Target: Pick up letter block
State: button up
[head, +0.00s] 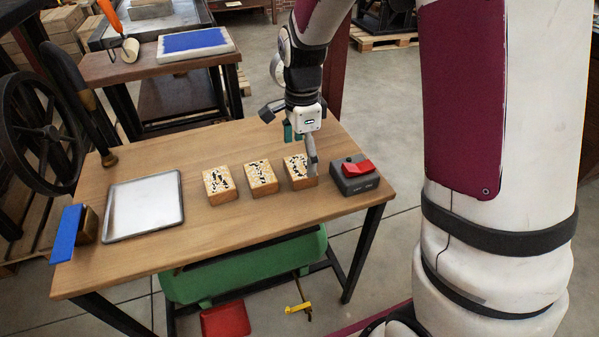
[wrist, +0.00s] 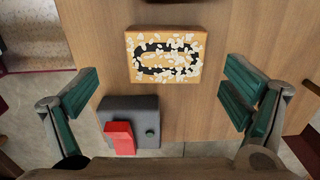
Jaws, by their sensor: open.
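Three wooden letter blocks with speckled dark-and-white tops stand in a row on the table: a left block (head: 218,186), a middle block (head: 261,179) and a right block (head: 297,178). My gripper (head: 300,147) is over the right end of the row, partly covering the right block. In the wrist view my gripper (wrist: 163,94) is open and empty, its teal-padded fingers wide apart. An orange block (wrist: 163,80) with a dark ring-like letter under white flakes lies ahead of the space between the fingers, touching neither.
A grey box with a red switch (head: 354,180) sits right of the blocks; it also shows in the wrist view (wrist: 146,107). A metal tray (head: 146,206) and a blue-faced block (head: 68,233) lie at the left. Table between tray and blocks is clear.

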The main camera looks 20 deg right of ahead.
aim_at(300, 166)
jog(key=f, duration=0.1)
jog(key=f+b, duration=0.1)
jog(key=f, duration=0.3)
jog(key=shift+w+f, duration=0.15)
jog(key=shift+w, duration=0.15)
jog(key=c, duration=1.3)
